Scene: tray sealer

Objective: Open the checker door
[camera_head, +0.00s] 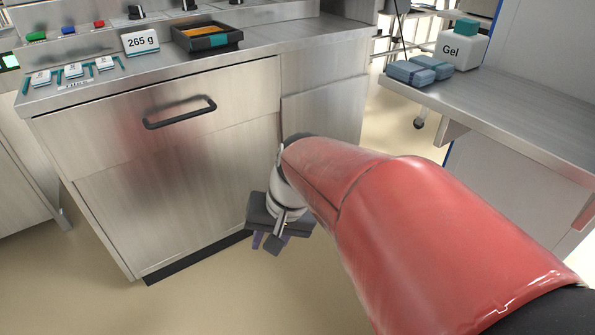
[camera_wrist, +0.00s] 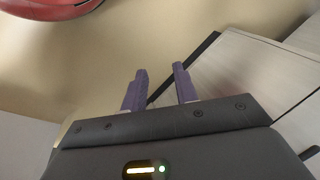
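A steel cabinet has a front panel (camera_head: 180,85) with a dark bar handle (camera_head: 180,113) across it, flush with the cabinet front. A plain lower panel (camera_head: 170,195) sits below it. No label in view names the checker door, so I cannot tell which panel it is. My gripper (camera_head: 267,242) hangs low in front of the cabinet's right part, fingers pointing down, well below and right of the handle. In the wrist view, my gripper (camera_wrist: 160,78) has its two purple fingers apart with nothing between them.
On the cabinet top stand a 265 g sign (camera_head: 141,42), a dark tray (camera_head: 207,37) and small teal-and-white items (camera_head: 72,75). A steel bench (camera_head: 500,95) at right bears a Gel container (camera_head: 461,48) and blue packs (camera_head: 420,70). The floor (camera_head: 215,300) before the cabinet is clear.

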